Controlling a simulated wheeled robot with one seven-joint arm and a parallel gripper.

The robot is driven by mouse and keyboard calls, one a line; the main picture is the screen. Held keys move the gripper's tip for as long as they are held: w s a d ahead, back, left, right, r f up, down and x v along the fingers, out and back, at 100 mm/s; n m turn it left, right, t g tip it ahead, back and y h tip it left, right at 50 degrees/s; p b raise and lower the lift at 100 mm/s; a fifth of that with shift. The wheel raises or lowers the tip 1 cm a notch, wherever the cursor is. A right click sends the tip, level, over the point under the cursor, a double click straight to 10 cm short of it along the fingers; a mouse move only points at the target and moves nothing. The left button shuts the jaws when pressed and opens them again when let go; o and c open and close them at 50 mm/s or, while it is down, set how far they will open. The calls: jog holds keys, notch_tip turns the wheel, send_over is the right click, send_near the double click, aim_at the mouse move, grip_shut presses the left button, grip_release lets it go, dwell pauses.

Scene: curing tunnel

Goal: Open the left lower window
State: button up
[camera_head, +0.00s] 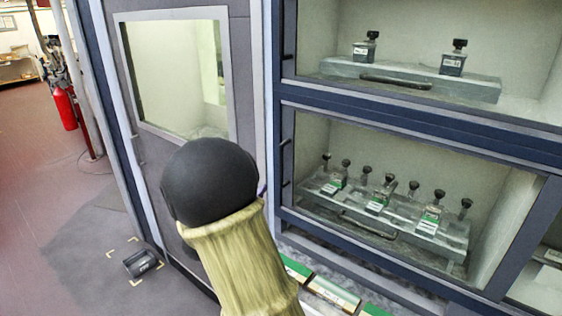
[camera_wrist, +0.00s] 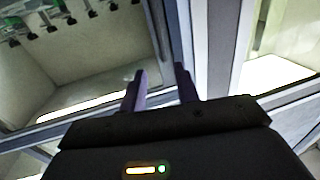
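The lower window (camera_head: 475,170), a clear pane in a dark blue frame, covers a lit chamber with several dark-capped bottles on a tray. It looks closed. Small dark fittings (camera_head: 286,183) sit along its left edge. In the wrist view the pane (camera_wrist: 90,62) fills the upper left, turned upside down. My gripper (camera_wrist: 160,75) has its two purple fingers apart and nothing visible between them, close over the window's frame edge. Whether they touch it I cannot tell. In the head view my arm hides nearly all of the gripper; only a small purple bit shows beside it.
An upper window (camera_head: 410,95) shows two bottles on a tray. A grey door (camera_head: 240,60) with its own pane stands left. A black box (camera_head: 141,263) lies on the floor inside corner marks. A red extinguisher (camera_head: 65,108) stands far left. Open floor lies left.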

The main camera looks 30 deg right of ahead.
aim_at(280, 162)
jog(key=p+x, duration=0.6)
jog(key=x, duration=1)
jog(key=shift+w+d+r+p, duration=0.1)
jog(key=shift+w+p, duration=0.05)
jog(key=shift+p, duration=0.25)
jog(key=shift+w+d, duration=0.2)
jog(key=shift+d, duration=0.05)
grip_shut()
